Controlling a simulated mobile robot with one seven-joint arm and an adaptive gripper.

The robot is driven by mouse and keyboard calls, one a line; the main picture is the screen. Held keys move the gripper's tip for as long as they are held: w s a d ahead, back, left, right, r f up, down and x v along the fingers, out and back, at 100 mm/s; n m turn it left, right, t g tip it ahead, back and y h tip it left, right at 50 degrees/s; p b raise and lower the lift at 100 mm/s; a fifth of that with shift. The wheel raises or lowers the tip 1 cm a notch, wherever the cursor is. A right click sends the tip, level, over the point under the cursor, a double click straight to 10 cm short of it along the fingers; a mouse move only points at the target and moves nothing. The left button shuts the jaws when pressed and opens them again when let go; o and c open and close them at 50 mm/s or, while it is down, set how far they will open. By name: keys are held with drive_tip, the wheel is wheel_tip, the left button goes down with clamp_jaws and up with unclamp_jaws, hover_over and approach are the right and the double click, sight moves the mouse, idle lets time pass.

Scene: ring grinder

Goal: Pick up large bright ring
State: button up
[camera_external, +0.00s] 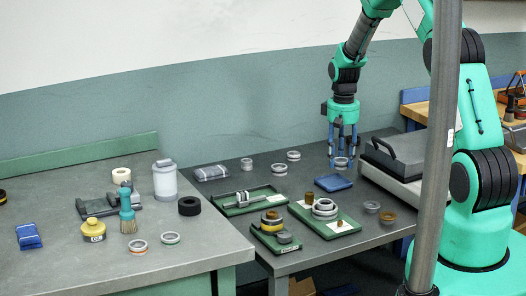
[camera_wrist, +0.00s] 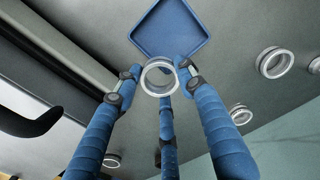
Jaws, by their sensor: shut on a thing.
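My gripper (camera_external: 342,152) points straight down over the back right of the dark grey table. Its blue fingers are closed around a bright metallic ring (camera_external: 341,162). In the wrist view, the fingertips of my gripper (camera_wrist: 159,73) press on the left and right sides of the ring (camera_wrist: 147,85), with the third finger below it. Whether the ring touches the table or hangs just above it, I cannot tell. Other bright rings stand apart to the left: one (camera_external: 246,164), a second (camera_external: 293,155) and a third (camera_external: 280,170).
An empty blue tray (camera_external: 333,183) lies just in front of my gripper. A grey lidded machine (camera_external: 400,158) stands close on the right. Green trays (camera_external: 345,230) with parts are nearer the front. A vertical pole (camera_external: 437,150) crosses the external view.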

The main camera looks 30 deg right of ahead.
sight(200, 228)
drive_tip(key=s, duration=0.2)
drive_tip(key=s+a, duration=0.1)
drive_tip(key=s, duration=0.2)
drive_tip(key=s+p, duration=0.1)
drive_tip(key=s, duration=0.2)
drive_tip(key=shift+s+a+r, duration=0.25)
drive_tip(key=shift+r, duration=0.15)
drive_tip(key=shift+a, duration=0.15)
idle(0.6)
drive_tip(key=shift+n, duration=0.3)
drive_tip(key=a, duration=0.4)
drive_tip(key=s+a+r+p, duration=0.1)
drive_tip(key=a, duration=0.4)
drive_tip(key=s+a+r, duration=0.1)
drive_tip(key=a, duration=0.4)
drive_tip(key=shift+s+r+p, duration=0.2)
drive_tip(key=shift+s+p, duration=0.05)
drive_tip(key=shift+p, duration=0.15)
drive_tip(key=s+a+r+p, duration=0.2)
drive_tip(key=s+a+r, duration=0.1)
drive_tip(key=s+a, duration=0.9)
drive_tip(key=s+a+r+n+p, duration=0.1)
drive_tip(key=s+a+r+p, duration=0.1)
drive_tip(key=s+a, duration=1)
drive_tip(key=a, duration=0.7)
drive_tip(key=shift+s+r+p, duration=0.2)
drive_tip(key=shift+r+p, duration=0.2)
drive_tip(key=shift+w, duration=0.1)
